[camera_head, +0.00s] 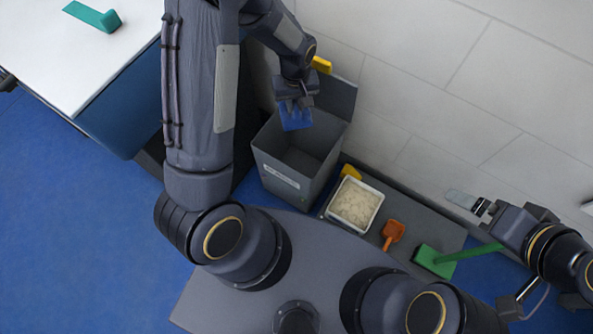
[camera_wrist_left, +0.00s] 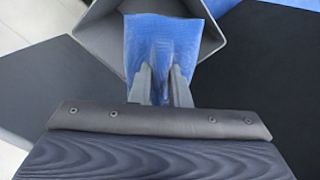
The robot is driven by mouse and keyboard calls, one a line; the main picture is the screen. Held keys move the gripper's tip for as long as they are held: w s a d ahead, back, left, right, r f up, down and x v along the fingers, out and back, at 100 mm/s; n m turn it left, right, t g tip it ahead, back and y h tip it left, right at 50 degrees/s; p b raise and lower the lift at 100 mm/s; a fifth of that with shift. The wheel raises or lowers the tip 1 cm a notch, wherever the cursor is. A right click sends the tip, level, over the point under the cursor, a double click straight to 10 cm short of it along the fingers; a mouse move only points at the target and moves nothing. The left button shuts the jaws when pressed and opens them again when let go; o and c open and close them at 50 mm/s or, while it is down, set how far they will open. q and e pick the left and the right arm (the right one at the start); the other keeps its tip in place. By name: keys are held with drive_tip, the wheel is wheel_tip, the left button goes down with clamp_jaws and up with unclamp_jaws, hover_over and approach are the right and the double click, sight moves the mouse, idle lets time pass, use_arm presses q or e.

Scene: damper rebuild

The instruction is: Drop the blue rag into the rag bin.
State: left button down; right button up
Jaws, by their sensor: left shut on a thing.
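The blue rag (camera_head: 296,117) hangs from my left gripper (camera_head: 294,101), which is shut on it. In the left wrist view the rag (camera_wrist_left: 165,38) shows between and beyond the two fingers of the gripper (camera_wrist_left: 161,75). The rag bin (camera_head: 283,178) is a grey square bin with an open top, its lid raised at the back against the wall. The rag is over the bin's opening, at its back part. The bin's rim (camera_wrist_left: 208,62) shows behind the rag in the left wrist view. My right gripper (camera_head: 483,207) is at the right, near the wall; its jaws are too small to judge.
A white tray of pale granules (camera_head: 356,204), an orange scoop (camera_head: 393,232) and a green brush (camera_head: 434,261) lie right of the bin on a dark mat. A white-topped bench (camera_head: 85,55) with a teal tool (camera_head: 95,16) stands at upper left. A tiled wall is behind.

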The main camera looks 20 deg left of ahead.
use_arm(q)
drive_tip(key=f+b, duration=0.1)
drive_tip(key=b, duration=0.1)
drive_tip(key=f+n+b, duration=0.1)
drive_tip(key=b, duration=0.1)
drive_tip(key=f+n+b, duration=0.1)
drive_tip(key=f, duration=0.1)
drive_tip(key=shift+w+a+b, duration=0.15)
drive_tip(key=shift+w+b, duration=0.15)
drive_tip(key=shift+b, duration=0.1)
wheel_tip(320, 180, down, 6)
drive_tip(key=b, duration=0.4)
drive_tip(key=shift+r+b, duration=0.1)
drive_tip(key=shift+b, duration=0.2)
use_arm(e)
wheel_tip(320, 180, down, 12)
drive_tip(key=shift+f, duration=0.2)
use_arm(q)
drive_tip(key=c, duration=1.3)
unclamp_jaws()
wheel_tip(320, 180, up, 7)
drive_tip(key=p, duration=0.2)
drive_tip(key=shift+p, duration=0.3)
drive_tip(key=shift+r, duration=0.4)
use_arm(e)
wheel_tip(320, 180, up, 3)
drive_tip(key=shift+f, duration=0.1)
